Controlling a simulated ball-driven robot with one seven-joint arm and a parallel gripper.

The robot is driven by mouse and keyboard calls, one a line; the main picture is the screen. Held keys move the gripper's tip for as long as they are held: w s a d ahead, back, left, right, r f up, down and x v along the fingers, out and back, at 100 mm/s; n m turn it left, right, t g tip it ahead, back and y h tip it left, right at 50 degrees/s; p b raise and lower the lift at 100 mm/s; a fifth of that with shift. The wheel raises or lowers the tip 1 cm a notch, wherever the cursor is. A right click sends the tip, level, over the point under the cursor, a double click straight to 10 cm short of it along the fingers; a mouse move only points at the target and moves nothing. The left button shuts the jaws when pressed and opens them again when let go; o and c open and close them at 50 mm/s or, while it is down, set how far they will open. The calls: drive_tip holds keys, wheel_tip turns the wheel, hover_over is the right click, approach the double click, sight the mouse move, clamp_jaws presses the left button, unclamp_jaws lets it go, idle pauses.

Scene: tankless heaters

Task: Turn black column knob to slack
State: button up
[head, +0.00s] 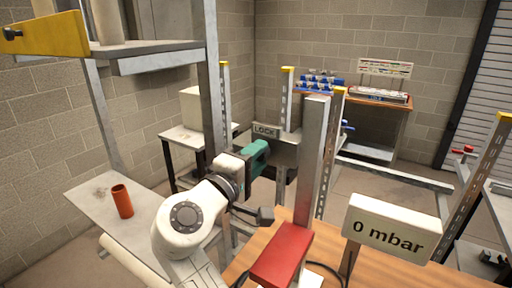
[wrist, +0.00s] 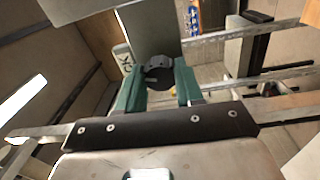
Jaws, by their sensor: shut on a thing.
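The black column knob (wrist: 158,72) shows in the wrist view as a round dark knob between my two teal fingers. My gripper (wrist: 159,88) is shut on it, with one finger on each side. In the head view my gripper (head: 261,154) reaches up to a grey plate at the column, and I cannot make out the knob there. A sign reading LOCK (head: 265,131) sits just above my fingers. In the wrist view only the end of that sign (wrist: 124,60) shows, left of the knob. The knob's turn angle is hard to tell.
A display (head: 388,228) reads 0 mbar at the right. A red block (head: 282,255) is on the wooden bench in front. A metal post (head: 312,155) stands close right of my gripper. An orange cylinder (head: 122,201) stands on the grey shelf at left.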

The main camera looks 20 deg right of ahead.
drive_tip(key=shift+a+n+p, duration=0.1)
drive_tip(key=shift+n+p, duration=0.3)
drive_tip(key=shift+n, duration=0.2)
drive_tip(key=o, duration=1)
drive_tip(key=shift+o, duration=0.2)
drive_tip(key=b+v, duration=0.3)
drive_tip(key=v, duration=0.7)
drive_tip(key=shift+s+a, duration=0.2)
drive_tip(key=shift+a, duration=0.05)
drive_tip(key=shift+f, duration=0.1)
